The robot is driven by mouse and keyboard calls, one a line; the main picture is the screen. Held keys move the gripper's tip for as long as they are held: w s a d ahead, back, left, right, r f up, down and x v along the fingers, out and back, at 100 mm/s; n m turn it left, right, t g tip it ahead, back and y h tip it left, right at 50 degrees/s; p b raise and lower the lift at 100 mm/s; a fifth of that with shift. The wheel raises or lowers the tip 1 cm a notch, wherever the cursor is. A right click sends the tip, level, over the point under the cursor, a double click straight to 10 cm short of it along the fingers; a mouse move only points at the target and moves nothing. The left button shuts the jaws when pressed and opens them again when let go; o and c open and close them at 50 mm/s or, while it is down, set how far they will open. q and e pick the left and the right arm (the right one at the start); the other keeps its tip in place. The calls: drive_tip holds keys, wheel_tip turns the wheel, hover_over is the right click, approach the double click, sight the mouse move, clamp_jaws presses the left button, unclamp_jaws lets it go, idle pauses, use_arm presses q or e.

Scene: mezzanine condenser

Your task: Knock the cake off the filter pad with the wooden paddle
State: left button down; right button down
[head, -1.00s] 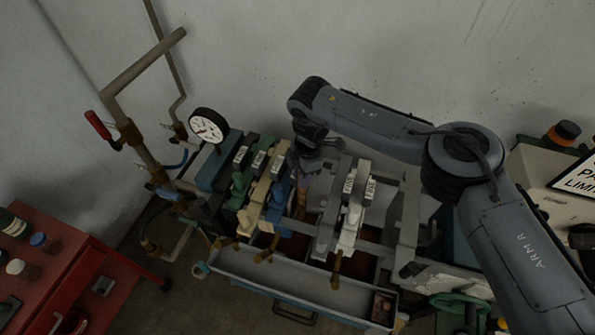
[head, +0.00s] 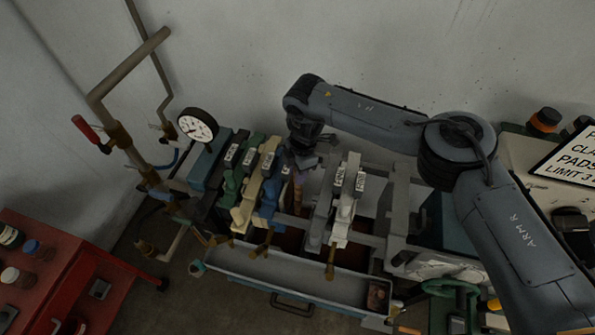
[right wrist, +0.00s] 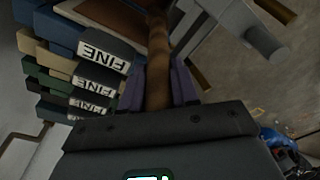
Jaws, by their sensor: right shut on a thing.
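My right gripper (head: 301,168) hangs over the filter press, in the gap between the coloured plates and the pale plates. In the right wrist view its purple fingers (right wrist: 163,84) are shut on the brown shaft of the wooden paddle (right wrist: 158,48). The pale filter plates (head: 345,200) stand just right of the gripper. I cannot make out the filter pad or cake clearly; brown material shows low in the gap. My left gripper is out of view.
Coloured plates with FINE labels (right wrist: 103,57) stand close beside the gripper. A grey trough (head: 262,272) runs along the press front. A pressure gauge (head: 197,126) and pipes stand left, a red cart (head: 62,275) at lower left. A sign (head: 572,150) is at right.

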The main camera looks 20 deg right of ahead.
drive_tip(key=shift+w, duration=0.1)
drive_tip(key=shift+w+a+r, duration=0.15)
drive_tip(key=shift+a+r, duration=0.05)
drive_tip(key=shift+a, duration=0.1)
drive_tip(key=shift+s+d+f+p, duration=0.2)
drive_tip(key=shift+d+p, duration=0.1)
drive_tip(key=shift+p, duration=0.05)
idle(0.9)
idle(0.8)
